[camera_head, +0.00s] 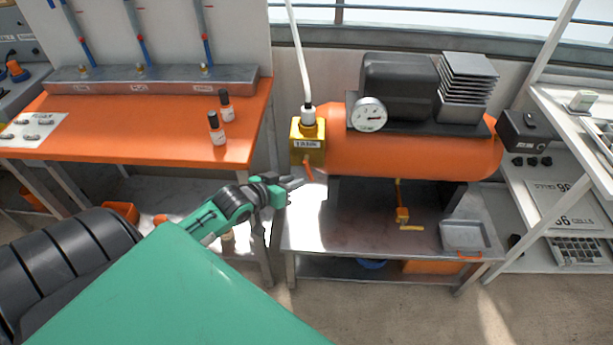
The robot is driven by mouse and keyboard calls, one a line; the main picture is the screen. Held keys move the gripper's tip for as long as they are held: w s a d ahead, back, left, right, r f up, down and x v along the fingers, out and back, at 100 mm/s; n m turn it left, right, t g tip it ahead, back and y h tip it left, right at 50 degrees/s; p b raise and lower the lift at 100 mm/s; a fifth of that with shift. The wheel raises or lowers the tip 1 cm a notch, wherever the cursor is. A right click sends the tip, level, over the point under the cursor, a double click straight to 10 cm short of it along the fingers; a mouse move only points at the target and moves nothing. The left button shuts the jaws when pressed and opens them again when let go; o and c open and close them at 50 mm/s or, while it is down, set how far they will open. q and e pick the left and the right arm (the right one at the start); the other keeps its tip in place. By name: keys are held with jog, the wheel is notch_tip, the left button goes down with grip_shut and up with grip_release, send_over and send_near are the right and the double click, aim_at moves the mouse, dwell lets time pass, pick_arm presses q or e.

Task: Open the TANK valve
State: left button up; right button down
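The yellow valve block (308,143) with a dark label, apparently reading TANK, sits at the left end of the orange tank (400,156). A short orange lever (308,172) hangs from its underside, tilted slightly. My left gripper (296,183), on a green and black arm from the left, is just below and left of the lever. Its fingers point right toward the lever. They look small and close together, so I cannot tell whether they are open or whether they touch the lever. My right gripper is not in view.
A round gauge (369,114) and black compressor (400,85) sit on the tank. A yellow fitting (402,215) hangs beneath it. The orange bench (150,120) at left holds two small bottles (217,128). A grey tray (464,235) lies on the metal stand (345,236).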

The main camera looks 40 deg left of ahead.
aim_at(309, 168)
pick_arm(q)
jog(key=x, duration=0.6)
jog(key=shift+w, duration=0.25)
jog(key=shift+d, duration=0.1)
grip_shut()
